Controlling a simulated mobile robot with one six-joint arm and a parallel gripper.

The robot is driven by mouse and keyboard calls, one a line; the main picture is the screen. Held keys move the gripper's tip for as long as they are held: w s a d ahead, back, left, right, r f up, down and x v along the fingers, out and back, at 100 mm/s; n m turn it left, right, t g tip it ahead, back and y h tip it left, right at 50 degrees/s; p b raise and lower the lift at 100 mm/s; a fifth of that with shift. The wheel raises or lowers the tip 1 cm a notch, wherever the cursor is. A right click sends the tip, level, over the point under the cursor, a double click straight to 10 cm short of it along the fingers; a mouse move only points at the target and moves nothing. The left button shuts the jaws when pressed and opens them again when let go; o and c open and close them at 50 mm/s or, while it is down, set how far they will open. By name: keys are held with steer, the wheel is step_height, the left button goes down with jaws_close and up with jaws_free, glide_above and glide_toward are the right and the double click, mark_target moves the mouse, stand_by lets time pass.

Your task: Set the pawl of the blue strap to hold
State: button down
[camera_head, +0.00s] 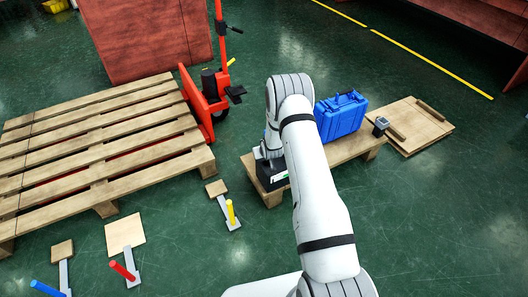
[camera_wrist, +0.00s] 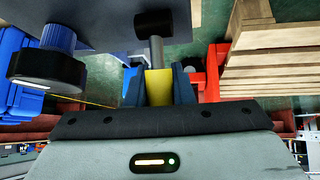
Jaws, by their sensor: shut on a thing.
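My gripper (camera_wrist: 159,85) has its two dark blue fingers closed on a yellow block-like piece (camera_wrist: 159,88). A grey rod runs from this piece to a black cylinder (camera_wrist: 154,22). In the head view my arm hides the fingertips and the held piece. No strap or pawl can be clearly made out. A blue handle (camera_head: 47,289) stands tilted on a grey strip at the bottom left, well away from my gripper. A blue knob (camera_wrist: 58,38) with a black round part (camera_wrist: 47,70) shows at the left of the wrist view.
A low wooden bench (camera_head: 350,148) carries a blue case (camera_head: 341,115) and a small dark device (camera_head: 380,126). Red (camera_head: 122,271) and yellow (camera_head: 231,212) handles stand on the floor. A pallet (camera_head: 100,138) and red pallet truck (camera_head: 200,105) are left. A wooden panel (camera_head: 415,125) lies right.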

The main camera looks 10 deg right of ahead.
steer(key=shift+f, duration=0.1)
steer(key=c, duration=1.3)
jaws_free()
steer(key=shift+s, duration=0.1)
steer(key=shift+o, duration=0.2)
steer(key=p+v, duration=0.2)
steer(key=v, duration=0.6)
